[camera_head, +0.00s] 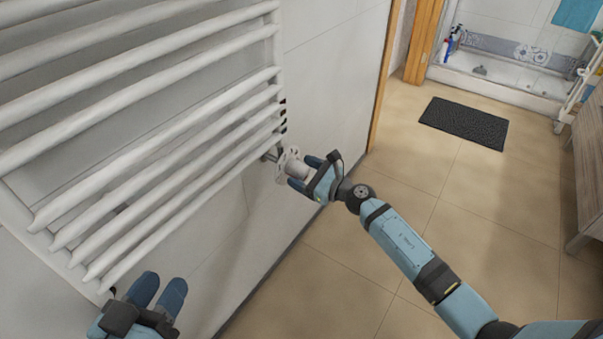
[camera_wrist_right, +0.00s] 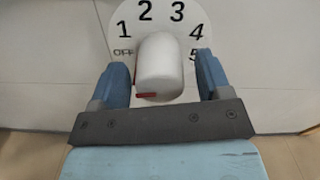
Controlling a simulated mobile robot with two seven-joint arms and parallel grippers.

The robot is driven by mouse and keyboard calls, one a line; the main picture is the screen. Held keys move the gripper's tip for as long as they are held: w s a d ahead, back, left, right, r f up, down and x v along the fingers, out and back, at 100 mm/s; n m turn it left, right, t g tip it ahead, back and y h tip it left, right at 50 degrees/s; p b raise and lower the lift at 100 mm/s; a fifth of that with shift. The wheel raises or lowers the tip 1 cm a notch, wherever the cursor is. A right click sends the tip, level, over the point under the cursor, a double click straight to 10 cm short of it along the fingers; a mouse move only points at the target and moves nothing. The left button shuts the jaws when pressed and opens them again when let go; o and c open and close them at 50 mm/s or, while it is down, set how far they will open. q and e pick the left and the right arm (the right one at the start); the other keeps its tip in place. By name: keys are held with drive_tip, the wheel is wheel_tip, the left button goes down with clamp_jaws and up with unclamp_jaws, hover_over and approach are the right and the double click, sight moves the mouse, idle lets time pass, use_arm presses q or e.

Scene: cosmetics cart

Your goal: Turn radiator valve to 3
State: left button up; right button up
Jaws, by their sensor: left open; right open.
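The white radiator valve knob (camera_head: 296,165) sits at the lower right end of the towel radiator (camera_head: 190,120). In the right wrist view the knob (camera_wrist_right: 160,68) stands in front of a round dial (camera_wrist_right: 122,15) marked OFF, 1, 2, 3, 4 and 5. A red mark (camera_wrist_right: 146,95) shows on the knob's lower left. My right gripper (camera_head: 301,173) is open around the knob, with one finger on each side; gaps show between fingers and knob in the wrist view (camera_wrist_right: 160,78). My left gripper (camera_head: 160,291) is open and empty below the radiator at the lower left.
The tiled wall (camera_head: 325,75) runs behind the radiator and ends at a wooden door frame (camera_head: 381,75). The tiled floor (camera_head: 400,180) is clear near my right arm. A wooden cabinet (camera_head: 588,160) stands at the right.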

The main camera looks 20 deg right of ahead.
drive_tip(key=shift+w+a, duration=0.2)
drive_tip(key=shift+w, duration=0.05)
drive_tip(key=c, duration=0.9)
